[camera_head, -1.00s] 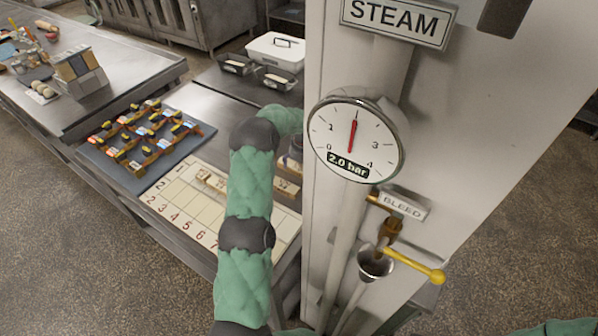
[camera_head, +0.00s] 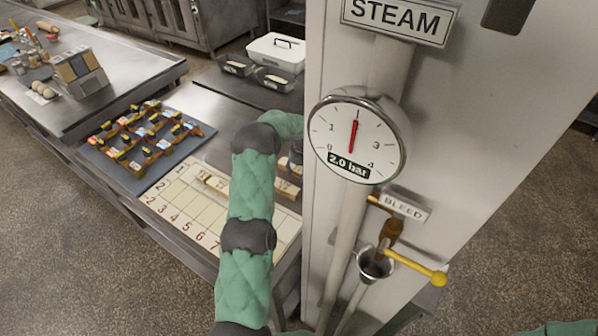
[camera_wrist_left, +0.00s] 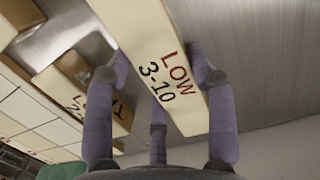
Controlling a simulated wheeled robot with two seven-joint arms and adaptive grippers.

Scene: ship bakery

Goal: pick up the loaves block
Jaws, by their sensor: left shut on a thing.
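My left gripper (camera_wrist_left: 160,78) is shut on a pale wooden block (camera_wrist_left: 166,50) in the left wrist view. The block's face reads "LOW 3-10", with fingers on both sides of it. Another lettered block (camera_wrist_left: 88,105) lies beside it to the left, partly hidden by a finger. In the head view my green left arm hides part of the numbered board (camera_head: 182,211), and its hand is mostly hidden near the steam column. A pale block (camera_head: 215,183) lies on the board left of the arm, and another (camera_head: 287,188) shows right of it. No "loaves" lettering is readable. My right gripper is out of view.
The white steam column (camera_head: 460,140) with a gauge (camera_head: 356,139) and yellow-handled bleed valve (camera_head: 415,266) stands close right of my arm. Tins (camera_head: 274,80) and a white box (camera_head: 276,52) stand behind.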

